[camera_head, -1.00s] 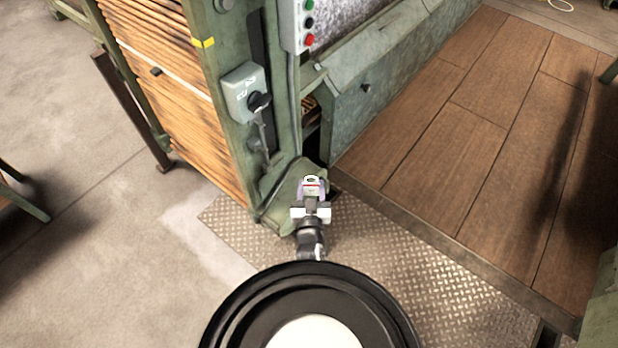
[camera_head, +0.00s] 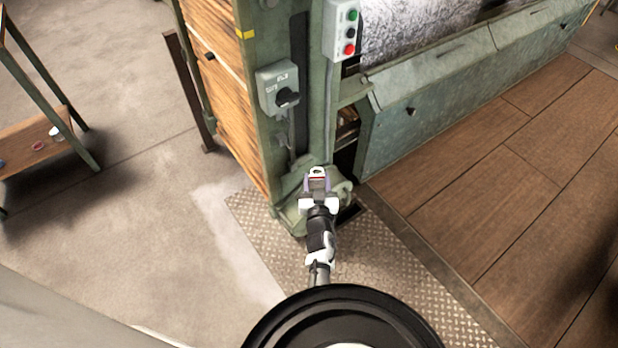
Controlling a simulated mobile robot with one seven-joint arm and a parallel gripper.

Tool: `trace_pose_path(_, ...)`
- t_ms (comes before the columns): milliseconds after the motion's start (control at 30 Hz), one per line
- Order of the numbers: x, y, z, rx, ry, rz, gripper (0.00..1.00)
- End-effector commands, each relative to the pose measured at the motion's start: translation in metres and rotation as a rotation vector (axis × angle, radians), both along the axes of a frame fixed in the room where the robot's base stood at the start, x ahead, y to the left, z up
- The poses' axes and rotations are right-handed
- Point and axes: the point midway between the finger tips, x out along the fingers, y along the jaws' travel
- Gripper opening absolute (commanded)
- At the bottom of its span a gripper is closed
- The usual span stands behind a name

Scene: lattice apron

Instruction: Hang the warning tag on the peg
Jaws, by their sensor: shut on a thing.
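The warning tag (camera_head: 317,172), small and pale with a reddish band near its top, is at the tip of my gripper (camera_head: 318,187). My gripper is shut on it and holds it in front of the foot of the green machine post. The tag's lower part is hidden by the jaws. I cannot tell for certain which part is the peg. A small dark knob (camera_head: 410,111) sticks out of the green panel at the right, and another (camera_head: 210,55) shows on the slatted wooden side. Both are apart from the tag.
A grey switch box (camera_head: 270,82) with a black rotary knob sits on the post above my gripper. A button box (camera_head: 342,30) is higher up. Wooden boards (camera_head: 500,190) lie at the right. A low bench (camera_head: 32,145) stands at the left; open concrete floor lies between.

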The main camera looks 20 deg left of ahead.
Motion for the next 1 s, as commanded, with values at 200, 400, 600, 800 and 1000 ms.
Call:
trace_pose_path(200, 0.004, 0.03, 0.004, 0.003, -0.001, 0.051, 0.25)
trace_pose_path(400, 0.012, 0.041, 0.002, 0.002, -0.003, 0.053, 0.25)
trace_pose_path(600, 0.024, 0.056, 0.001, 0.003, -0.004, 0.053, 0.25)
trace_pose_path(800, 0.035, 0.071, 0.002, 0.003, -0.003, 0.053, 0.25)
trace_pose_path(1000, 0.043, 0.081, 0.003, 0.003, -0.002, 0.052, 0.25)
